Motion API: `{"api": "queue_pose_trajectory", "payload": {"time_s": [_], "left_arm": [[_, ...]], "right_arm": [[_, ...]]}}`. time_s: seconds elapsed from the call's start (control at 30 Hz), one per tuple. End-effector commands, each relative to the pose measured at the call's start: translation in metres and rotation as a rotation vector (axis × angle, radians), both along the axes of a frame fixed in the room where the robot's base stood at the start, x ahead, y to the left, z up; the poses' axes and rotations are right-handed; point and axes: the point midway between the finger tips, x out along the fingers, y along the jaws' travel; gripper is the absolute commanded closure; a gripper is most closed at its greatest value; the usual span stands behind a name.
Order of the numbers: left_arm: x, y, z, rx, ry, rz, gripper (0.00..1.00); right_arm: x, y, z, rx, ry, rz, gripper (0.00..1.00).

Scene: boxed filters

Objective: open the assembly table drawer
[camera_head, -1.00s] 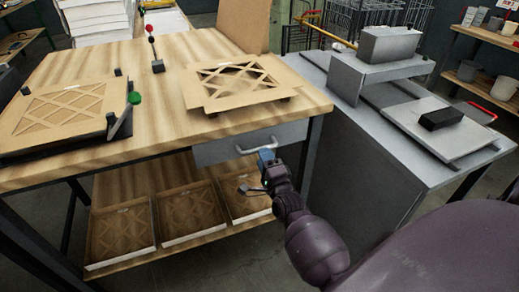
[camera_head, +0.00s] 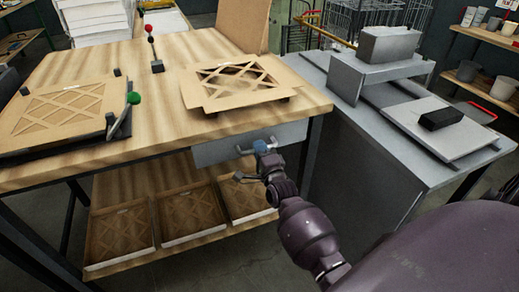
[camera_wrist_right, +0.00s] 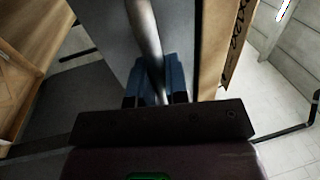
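The assembly table (camera_head: 150,85) has a wooden top and a grey drawer (camera_head: 215,152) under its front right edge. The drawer front looks flush below the tabletop. A metal bar handle (camera_head: 243,150) is on the drawer front; it also shows in the right wrist view (camera_wrist_right: 146,35), running between the blue fingertips. My right gripper (camera_head: 262,147) is at the handle, its fingers (camera_wrist_right: 159,80) close together on both sides of the bar, apparently touching it. The gripper hides part of the handle. My left gripper is in neither view.
A grey bench (camera_head: 350,150) stands close on the right of the table. Open boxed filters (camera_head: 180,215) sit on the lower shelf below the drawer. A cardboard filter frame (camera_head: 240,85) lies on the tabletop above the drawer. The floor in front is clear.

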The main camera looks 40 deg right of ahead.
Motion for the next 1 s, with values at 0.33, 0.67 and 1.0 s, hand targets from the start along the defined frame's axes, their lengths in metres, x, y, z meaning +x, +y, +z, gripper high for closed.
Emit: {"api": "queue_pose_trajectory", "payload": {"time_s": [0.33, 0.67, 1.0], "left_arm": [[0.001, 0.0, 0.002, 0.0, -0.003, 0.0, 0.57], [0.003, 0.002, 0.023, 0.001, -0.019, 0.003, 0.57], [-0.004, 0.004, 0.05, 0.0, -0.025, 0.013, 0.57]], "right_arm": [[-0.004, 0.001, 0.001, 0.0, 0.0, 0.0, 1.0], [-0.054, 0.013, 0.004, 0.0, 0.001, -0.001, 1.0], [-0.145, 0.035, 0.003, 0.002, 0.003, -0.001, 1.0]]}}
